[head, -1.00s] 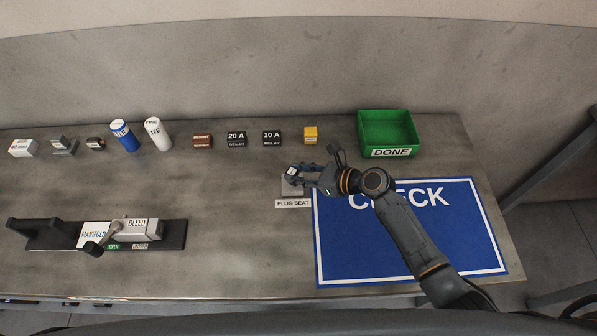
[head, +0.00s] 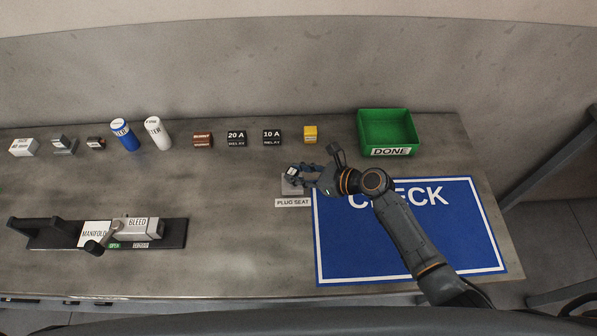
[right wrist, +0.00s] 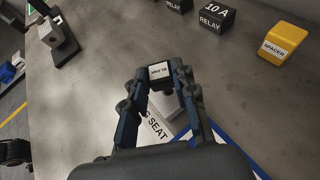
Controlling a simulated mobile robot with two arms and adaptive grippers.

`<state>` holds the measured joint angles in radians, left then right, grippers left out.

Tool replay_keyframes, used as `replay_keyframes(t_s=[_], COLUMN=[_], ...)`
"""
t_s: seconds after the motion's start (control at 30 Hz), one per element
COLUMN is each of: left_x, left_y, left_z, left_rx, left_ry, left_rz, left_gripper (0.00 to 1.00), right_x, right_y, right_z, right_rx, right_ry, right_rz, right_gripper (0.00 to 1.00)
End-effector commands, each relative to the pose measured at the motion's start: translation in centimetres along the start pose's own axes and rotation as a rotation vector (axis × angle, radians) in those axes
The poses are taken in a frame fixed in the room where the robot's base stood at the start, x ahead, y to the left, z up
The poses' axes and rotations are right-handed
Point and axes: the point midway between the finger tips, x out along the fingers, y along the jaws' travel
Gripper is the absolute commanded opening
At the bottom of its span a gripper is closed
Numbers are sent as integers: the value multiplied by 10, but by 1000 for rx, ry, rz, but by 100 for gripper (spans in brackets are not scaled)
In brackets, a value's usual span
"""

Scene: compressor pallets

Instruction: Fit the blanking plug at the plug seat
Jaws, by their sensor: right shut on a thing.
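The blanking plug (head: 292,171) is a small dark piece with a white labelled top. My right gripper (head: 298,173) is shut on it, and the right wrist view shows the plug (right wrist: 159,72) upright between the two fingertips (right wrist: 160,80). The plug seat (head: 291,187) is a small grey block behind its white PLUG SEAT label (head: 293,203). The plug is at the seat, directly over it in the head view. The fingers hide the plug's lower end, so I cannot tell whether it is in the seat or just above. My left gripper is not in view.
A blue CHECK mat (head: 350,255) lies under my right arm. A green DONE bin (head: 387,133) stands behind it. A yellow spacer (head: 310,134), two relays and other parts line the back. A manifold with a BLEED valve (head: 137,227) is at left. The middle bench is clear.

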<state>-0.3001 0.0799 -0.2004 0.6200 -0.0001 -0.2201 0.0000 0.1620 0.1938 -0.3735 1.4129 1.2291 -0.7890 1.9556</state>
Motion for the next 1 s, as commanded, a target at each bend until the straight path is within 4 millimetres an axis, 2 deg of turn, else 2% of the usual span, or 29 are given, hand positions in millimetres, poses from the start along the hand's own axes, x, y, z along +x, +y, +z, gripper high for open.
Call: replay_keyframes(t_s=[1.0], left_x=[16], left_y=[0], left_z=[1], left_rx=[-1], left_ry=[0], left_rz=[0], left_gripper=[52], right_x=[12], right_y=[0], right_z=[-23], right_rx=[0], right_ry=[-1], right_rz=[0], right_gripper=[0])
